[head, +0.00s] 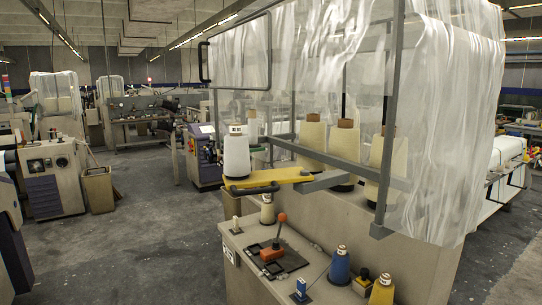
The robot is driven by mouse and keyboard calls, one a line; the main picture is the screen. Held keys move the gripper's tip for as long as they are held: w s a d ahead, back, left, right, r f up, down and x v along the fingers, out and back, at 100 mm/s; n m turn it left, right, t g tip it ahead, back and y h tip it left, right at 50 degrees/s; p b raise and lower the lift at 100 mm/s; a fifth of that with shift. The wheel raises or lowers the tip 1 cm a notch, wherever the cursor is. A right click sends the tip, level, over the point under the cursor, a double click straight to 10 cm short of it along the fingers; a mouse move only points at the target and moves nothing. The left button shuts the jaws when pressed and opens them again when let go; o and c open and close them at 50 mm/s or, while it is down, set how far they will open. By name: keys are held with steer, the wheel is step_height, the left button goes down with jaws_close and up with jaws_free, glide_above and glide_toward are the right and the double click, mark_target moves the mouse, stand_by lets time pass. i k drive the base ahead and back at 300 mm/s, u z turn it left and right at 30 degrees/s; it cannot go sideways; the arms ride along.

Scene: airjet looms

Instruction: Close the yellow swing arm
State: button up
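The yellow swing arm (272,177) sticks out to the left from the grey frame of the yarn stand, roughly level. A white yarn cone (236,156) stands upright at its outer end. A dark curved bar (250,190) runs along the arm's front lower edge. The grey bracket (322,181) at its right end meets the frame. My gripper is not in this view, so its state and its place relative to the arm do not show.
Several cream cones (312,136) stand behind the grey frame post (390,110), under clear plastic sheeting (450,120). Below is a ledge with an orange-knobbed lever (280,230) and a blue cone (340,266). Open grey floor (140,235) lies to the left.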

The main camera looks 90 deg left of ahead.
mark_target(276, 177)
steer(key=u, duration=0.25)
steer(key=k, duration=0.75)
steer(key=u, duration=1.6)
steer(key=k, duration=0.35)
steer(key=u, duration=0.25)
